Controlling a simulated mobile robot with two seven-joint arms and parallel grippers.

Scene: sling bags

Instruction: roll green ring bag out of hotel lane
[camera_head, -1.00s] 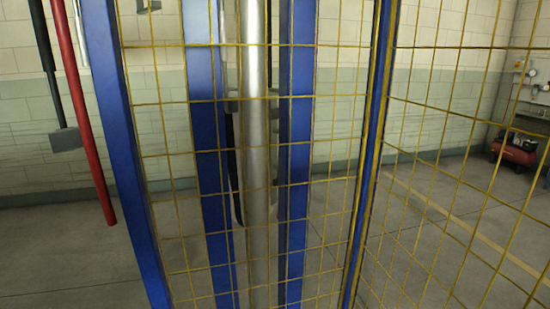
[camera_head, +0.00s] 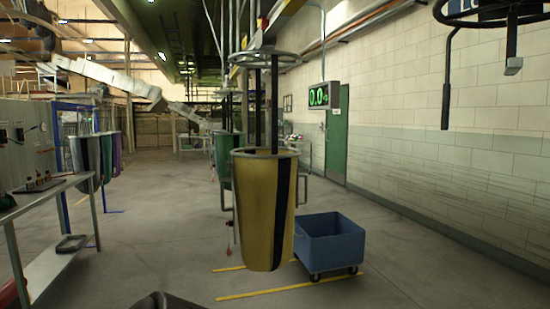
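The yellow bag has a black stripe, a metal rim and side handles, and hangs from a ring (camera_head: 265,58) by dark straps. Another green bag (camera_head: 105,155) hangs at the left between a grey bag (camera_head: 84,160) and a purple bag (camera_head: 116,153). No lane label for a hotel is readable. Neither gripper can be made out; a dark shape at the bottom edge is too cut off to identify.
A blue wheeled bin (camera_head: 330,245) stands right of the yellow bag, by yellow floor lines (camera_head: 290,290). A metal table (camera_head: 50,275) is at the left. A green digital display (camera_head: 322,96) and green door (camera_head: 336,145) are on the right. Floor between table and bags is clear.

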